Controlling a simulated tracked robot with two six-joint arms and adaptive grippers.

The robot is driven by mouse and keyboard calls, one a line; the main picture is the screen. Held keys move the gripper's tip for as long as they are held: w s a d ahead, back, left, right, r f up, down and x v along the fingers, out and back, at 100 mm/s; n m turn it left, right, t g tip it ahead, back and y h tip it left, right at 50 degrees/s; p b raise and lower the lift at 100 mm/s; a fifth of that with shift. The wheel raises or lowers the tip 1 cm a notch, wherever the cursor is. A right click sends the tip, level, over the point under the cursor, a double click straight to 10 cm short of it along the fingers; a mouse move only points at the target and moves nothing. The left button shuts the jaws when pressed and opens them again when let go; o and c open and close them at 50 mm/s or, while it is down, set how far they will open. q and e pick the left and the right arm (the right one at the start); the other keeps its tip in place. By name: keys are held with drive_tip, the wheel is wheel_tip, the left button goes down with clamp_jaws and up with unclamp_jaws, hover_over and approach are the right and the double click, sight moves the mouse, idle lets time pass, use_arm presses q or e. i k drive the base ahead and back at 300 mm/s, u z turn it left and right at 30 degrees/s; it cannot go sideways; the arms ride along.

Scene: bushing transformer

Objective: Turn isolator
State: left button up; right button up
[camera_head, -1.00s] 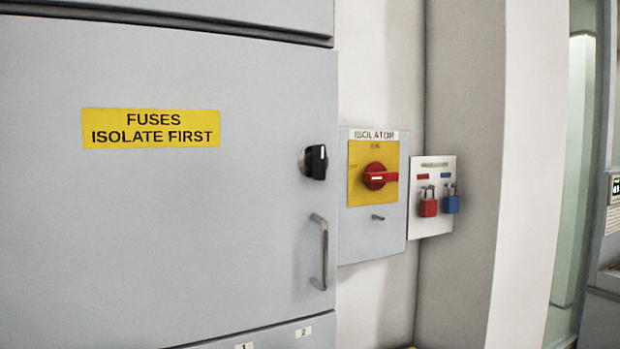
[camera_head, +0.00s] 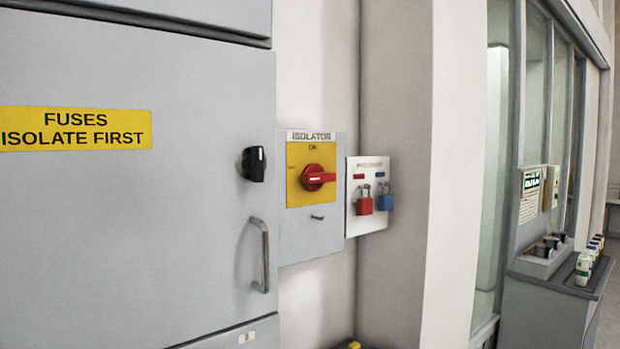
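The isolator (camera_head: 311,234) is a grey box on the wall, near the picture's middle, labelled ISOLATOR at its top. Its red rotary handle (camera_head: 319,177) sits on a yellow plate (camera_head: 297,195) and points to the right, roughly horizontal. A small metal peg (camera_head: 317,217) sticks out below the plate. The word at the top of the yellow plate appears to read ON. Neither of my grippers shows in the view.
A grey fuse cabinet door (camera_head: 110,240) with a black knob (camera_head: 253,164) and a metal handle (camera_head: 262,255) fills the left. A red padlock (camera_head: 364,202) and a blue padlock (camera_head: 385,198) hang right of the isolator. Further right, a shelf (camera_head: 565,280) holds small items.

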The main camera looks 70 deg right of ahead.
sight(313, 177)
drive_tip(key=z, duration=1.45)
drive_tip(key=k, duration=0.3)
drive_tip(key=u, duration=0.1)
drive_tip(key=i, duration=0.4)
drive_tip(key=u, duration=0.25)
drive_tip(key=k, duration=0.4)
drive_tip(key=z, duration=0.2)
